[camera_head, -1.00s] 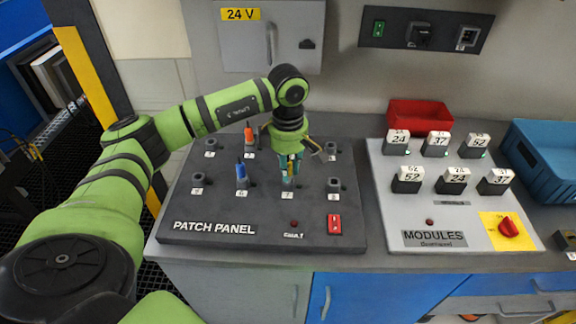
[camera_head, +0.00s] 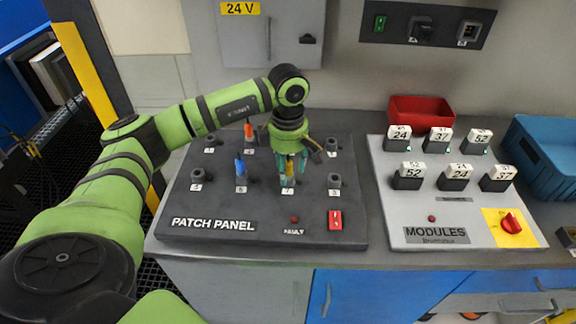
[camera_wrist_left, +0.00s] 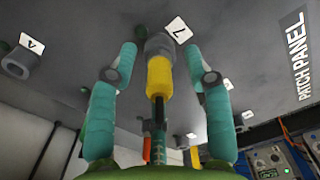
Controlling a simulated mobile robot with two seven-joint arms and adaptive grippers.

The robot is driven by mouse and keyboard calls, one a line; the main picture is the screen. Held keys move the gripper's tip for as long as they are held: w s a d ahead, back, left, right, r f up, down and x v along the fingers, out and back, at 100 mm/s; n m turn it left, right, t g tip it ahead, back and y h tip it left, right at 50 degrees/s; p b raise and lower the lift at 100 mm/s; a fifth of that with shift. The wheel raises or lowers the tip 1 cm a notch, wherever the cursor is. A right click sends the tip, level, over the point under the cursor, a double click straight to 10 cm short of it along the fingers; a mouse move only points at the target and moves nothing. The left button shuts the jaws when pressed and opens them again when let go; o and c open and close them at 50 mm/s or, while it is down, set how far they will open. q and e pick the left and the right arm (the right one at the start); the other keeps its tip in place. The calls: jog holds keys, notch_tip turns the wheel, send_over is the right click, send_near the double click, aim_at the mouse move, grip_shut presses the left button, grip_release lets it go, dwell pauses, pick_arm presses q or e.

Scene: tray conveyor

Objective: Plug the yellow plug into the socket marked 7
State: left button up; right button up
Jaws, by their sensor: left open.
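The yellow plug (camera_head: 290,168) stands at the socket marked 7 on the dark patch panel (camera_head: 255,228). In the wrist view the yellow plug (camera_wrist_left: 159,78) lines up with the grey socket (camera_wrist_left: 160,46) next to the "7" label (camera_wrist_left: 178,30), and its end meets the socket. How deep it sits cannot be told. My left gripper (camera_head: 292,176) is above socket 7, pointing down. Its teal fingers (camera_wrist_left: 160,75) are open, one on each side of the plug, with gaps between them and it.
A blue plug (camera_head: 240,168) and an orange plug (camera_head: 249,131) stand in nearby sockets. A red switch (camera_head: 335,220) is at the panel's front right. The modules board (camera_head: 400,225), red bin (camera_head: 420,112) and blue crate (camera_head: 548,165) are to the right.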

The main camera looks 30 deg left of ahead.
pick_arm(q)
notch_tip(320, 180, up, 12)
jog(key=shift+f, duration=0.1)
dwell(0.8)
